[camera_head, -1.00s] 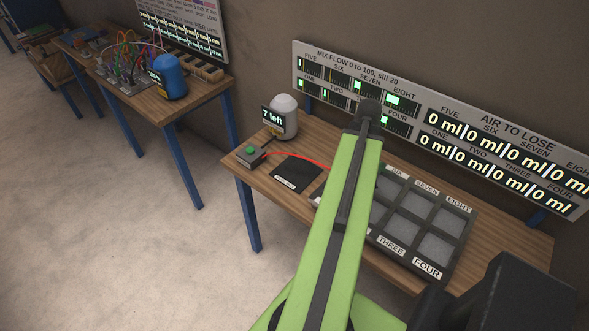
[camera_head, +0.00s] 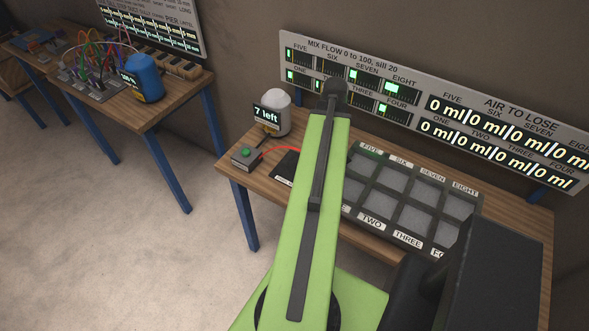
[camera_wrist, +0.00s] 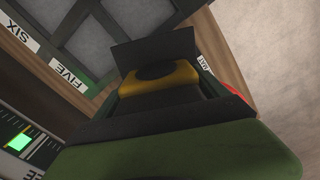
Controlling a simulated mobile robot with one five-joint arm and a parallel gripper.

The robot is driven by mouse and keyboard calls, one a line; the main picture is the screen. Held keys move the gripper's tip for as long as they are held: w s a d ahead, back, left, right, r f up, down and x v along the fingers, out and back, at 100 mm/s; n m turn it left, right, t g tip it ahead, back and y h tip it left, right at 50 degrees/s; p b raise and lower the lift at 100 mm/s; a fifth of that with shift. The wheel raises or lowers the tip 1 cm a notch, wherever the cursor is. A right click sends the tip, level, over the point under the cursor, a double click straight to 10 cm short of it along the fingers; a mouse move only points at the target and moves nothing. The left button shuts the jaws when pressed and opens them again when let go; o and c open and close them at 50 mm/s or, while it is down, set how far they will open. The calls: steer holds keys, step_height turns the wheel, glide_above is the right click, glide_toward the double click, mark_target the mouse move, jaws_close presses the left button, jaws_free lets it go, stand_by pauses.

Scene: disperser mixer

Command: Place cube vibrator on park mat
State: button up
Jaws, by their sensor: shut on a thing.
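The black park mat (camera_head: 286,165) lies on the wooden bench, left of the mould tray. My arm covers its right part in the head view. In the wrist view a label reading "MAT" (camera_wrist: 203,63) shows right of the held thing. My gripper (camera_wrist: 158,82) is shut on a yellow and dark thing, which looks like the cube vibrator (camera_wrist: 160,78). The dark jaw parts hide much of it. The head view does not show the gripper, as my green arm is in front. I cannot tell whether the vibrator touches anything.
The grey mould tray (camera_head: 410,205) with several square compartments fills the bench's middle. A display board (camera_head: 430,105) runs along the wall behind.

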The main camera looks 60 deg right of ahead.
steer(key=n, duration=0.3)
steer(key=shift+s+d+f, duration=0.15)
steer(key=shift+d, duration=0.05)
steer(key=shift+w+f+n, duration=0.1)
steer(key=shift+w+n, duration=0.1)
steer(key=shift+n, duration=0.8)
steer(key=b, duration=0.7)
glide_toward(297, 160)
steer(key=s+a, duration=0.1)
steer(key=a, duration=0.1)
steer(key=s+a, duration=0.2)
steer(key=shift+f, duration=0.15)
steer(key=shift+w+a, duration=0.15)
steer(key=shift+w, duration=0.2)
step_height(297, 160, down, 4)
steer(key=b, duration=0.4)
steer(key=shift+f+b, duration=0.2)
steer(key=shift+b, duration=0.15)
steer(key=shift+r, duration=0.2)
steer(key=shift+f, duration=0.15)
steer(key=o, duration=2)
steer(key=shift+c, duration=0.2)
